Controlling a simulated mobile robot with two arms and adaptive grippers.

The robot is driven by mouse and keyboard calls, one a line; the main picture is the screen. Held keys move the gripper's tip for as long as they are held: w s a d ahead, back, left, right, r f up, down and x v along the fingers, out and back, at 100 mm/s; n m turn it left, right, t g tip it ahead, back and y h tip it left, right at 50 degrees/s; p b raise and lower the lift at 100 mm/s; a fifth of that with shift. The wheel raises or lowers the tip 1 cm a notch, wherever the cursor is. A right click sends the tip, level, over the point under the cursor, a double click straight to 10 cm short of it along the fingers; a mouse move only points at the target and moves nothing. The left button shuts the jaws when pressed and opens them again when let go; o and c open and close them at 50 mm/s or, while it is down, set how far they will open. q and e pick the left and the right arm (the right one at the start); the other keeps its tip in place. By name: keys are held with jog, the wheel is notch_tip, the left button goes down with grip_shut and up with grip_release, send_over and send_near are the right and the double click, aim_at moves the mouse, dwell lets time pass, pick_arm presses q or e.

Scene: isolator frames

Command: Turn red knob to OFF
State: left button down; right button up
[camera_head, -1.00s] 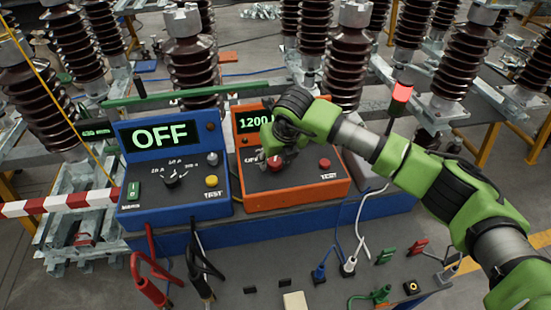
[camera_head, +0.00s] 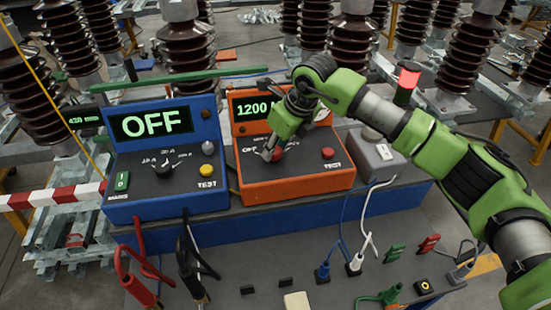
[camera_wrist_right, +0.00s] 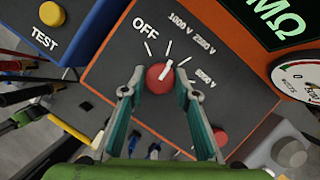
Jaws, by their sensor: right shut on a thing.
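The orange tester (camera_head: 315,185) stands on the bench with its display (camera_head: 256,108) reading "1200 M". Its red knob (camera_head: 278,154) is partly hidden by my right gripper (camera_head: 271,151). In the right wrist view, the red knob (camera_wrist_right: 158,82) sits between the two fingers of my right gripper (camera_wrist_right: 159,85), which is shut on it. The knob's white pointer is aimed up and slightly right in that view, to the right of the OFF label (camera_wrist_right: 146,27). My left gripper is in neither view.
A blue box (camera_head: 160,205) showing "OFF" stands left of the orange tester. A red button (camera_head: 328,153) is right of the knob. A grey box (camera_head: 377,152) stands farther right. Cables and plugs lie in front. Brown insulators stand behind.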

jog(key=n+b, duration=0.2)
jog(key=shift+w+f+n+g+y, duration=0.15)
jog(key=shift+f+n+g+y, duration=0.05)
jog(key=shift+n+g+y, duration=0.2)
jog(key=n+g+b, duration=0.1)
jog(key=n, duration=0.1)
jog(key=shift+r+n+b, duration=0.15)
jog(key=shift+n+b, duration=0.15)
jog(key=shift+n, duration=0.1)
jog(key=shift+w+r+n+g+y, duration=0.1)
jog(key=shift+n+g+y, duration=0.3)
jog(key=shift+n, duration=0.8)
jog(key=shift+d+n+g, duration=0.1)
jog(key=shift+n+g, duration=0.6)
jog(key=shift+n, duration=0.8)
jog(key=o, duration=1.1)
